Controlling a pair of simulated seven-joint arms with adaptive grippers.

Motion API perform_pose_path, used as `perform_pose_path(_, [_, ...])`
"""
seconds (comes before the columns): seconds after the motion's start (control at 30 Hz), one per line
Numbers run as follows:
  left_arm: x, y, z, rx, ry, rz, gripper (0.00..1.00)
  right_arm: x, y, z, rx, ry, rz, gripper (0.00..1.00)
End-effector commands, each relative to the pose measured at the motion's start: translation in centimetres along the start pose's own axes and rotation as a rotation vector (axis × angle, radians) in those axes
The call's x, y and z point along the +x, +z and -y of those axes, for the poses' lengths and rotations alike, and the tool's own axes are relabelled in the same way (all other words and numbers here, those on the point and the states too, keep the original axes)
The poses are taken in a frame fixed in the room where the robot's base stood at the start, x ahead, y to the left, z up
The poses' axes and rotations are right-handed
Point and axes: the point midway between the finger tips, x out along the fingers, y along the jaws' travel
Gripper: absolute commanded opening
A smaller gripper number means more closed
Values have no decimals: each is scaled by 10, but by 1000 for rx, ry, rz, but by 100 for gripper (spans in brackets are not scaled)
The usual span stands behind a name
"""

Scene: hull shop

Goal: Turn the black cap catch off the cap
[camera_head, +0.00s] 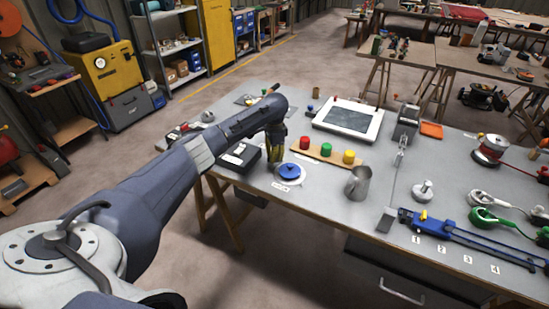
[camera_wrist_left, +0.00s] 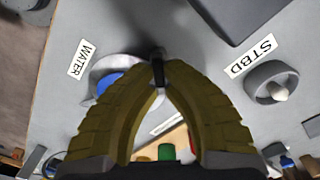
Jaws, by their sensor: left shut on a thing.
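My left gripper (camera_head: 277,155) reaches down over the table beside the blue cap (camera_head: 289,171). In the left wrist view its two olive fingers (camera_wrist_left: 158,68) close together at the tips on a small black piece, which looks like the black cap catch (camera_wrist_left: 158,73). The blue cap shows partly behind the left finger (camera_wrist_left: 108,82), inside a pale round rim next to a WATER label (camera_wrist_left: 83,59). The catch is at the edge of that rim; its lower part is hidden by the fingers. The right gripper is not in view.
A black box (camera_head: 237,157) stands left of the gripper. A wooden board (camera_head: 326,157) with red, green and yellow pieces lies behind the cap. A metal jug (camera_head: 359,184) stands to the right. A grey round fitting (camera_wrist_left: 270,83) sits by the STBD label (camera_wrist_left: 251,55).

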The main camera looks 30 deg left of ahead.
Motion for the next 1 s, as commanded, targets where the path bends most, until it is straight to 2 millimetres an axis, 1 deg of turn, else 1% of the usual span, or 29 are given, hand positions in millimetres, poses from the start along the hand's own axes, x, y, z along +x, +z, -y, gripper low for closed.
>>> perform_pose_path(0.3, [1, 0, 3, -299, 1, 1, 0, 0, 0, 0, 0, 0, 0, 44])
perform_pose_path(0.6, [1, 2, 6, -545, 0, 0, 0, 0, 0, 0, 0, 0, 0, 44])
perform_pose_path(0.8, [1, 2, 7, -663, 0, 1, 0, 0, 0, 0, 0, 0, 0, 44])
perform_pose_path(1.0, [1, 3, 7, -735, 0, 1, 0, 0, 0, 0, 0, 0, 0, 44])
